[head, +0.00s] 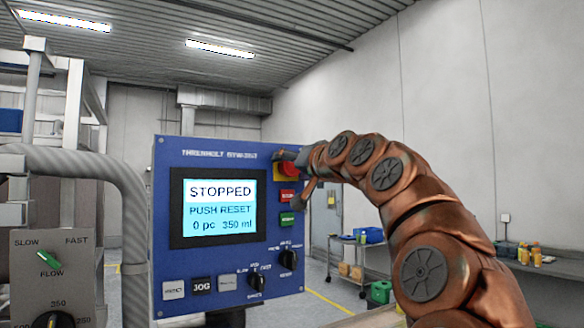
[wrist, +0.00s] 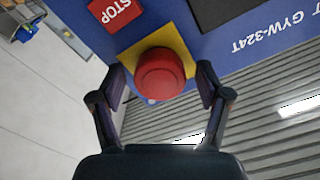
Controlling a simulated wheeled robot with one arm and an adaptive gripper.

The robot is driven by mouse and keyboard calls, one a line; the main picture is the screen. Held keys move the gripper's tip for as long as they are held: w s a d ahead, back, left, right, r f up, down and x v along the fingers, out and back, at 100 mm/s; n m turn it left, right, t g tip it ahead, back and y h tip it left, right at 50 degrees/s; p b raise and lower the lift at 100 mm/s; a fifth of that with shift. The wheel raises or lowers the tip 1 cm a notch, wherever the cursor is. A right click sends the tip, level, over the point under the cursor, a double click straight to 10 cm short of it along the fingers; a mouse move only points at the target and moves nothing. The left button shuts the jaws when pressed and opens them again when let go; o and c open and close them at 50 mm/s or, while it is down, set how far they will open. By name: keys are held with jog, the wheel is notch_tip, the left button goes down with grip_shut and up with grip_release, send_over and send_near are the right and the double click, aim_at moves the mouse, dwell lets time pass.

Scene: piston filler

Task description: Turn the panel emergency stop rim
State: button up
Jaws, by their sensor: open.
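The panel emergency stop is a round red button on a yellow plate at the top right of the blue panel (head: 215,152). In the wrist view the red button (wrist: 160,74) sits between my open fingers, seen nearly face on. My gripper (wrist: 162,82) has one finger on each side of it, with a visible gap to the button. In the head view my gripper (head: 297,170) is at the panel's upper right corner and partly covers the red button (head: 287,169). The panel screen (head: 220,210) reads STOPPED, PUSH RESET, 0 pc, 350 ml.
Below the emergency stop are a red button (head: 288,196) and a green button (head: 287,219). Lower are black rotary knobs (head: 288,259) and a JOG button (head: 202,286). A grey pipe (head: 125,180) stands left of the panel. A cart (head: 360,250) is behind on the right.

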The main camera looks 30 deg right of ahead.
jog(key=shift+s, duration=0.1)
jog(key=s+a, duration=0.1)
jog(key=s, duration=1.1)
jog(key=shift+w, duration=0.1)
dwell(0.5)
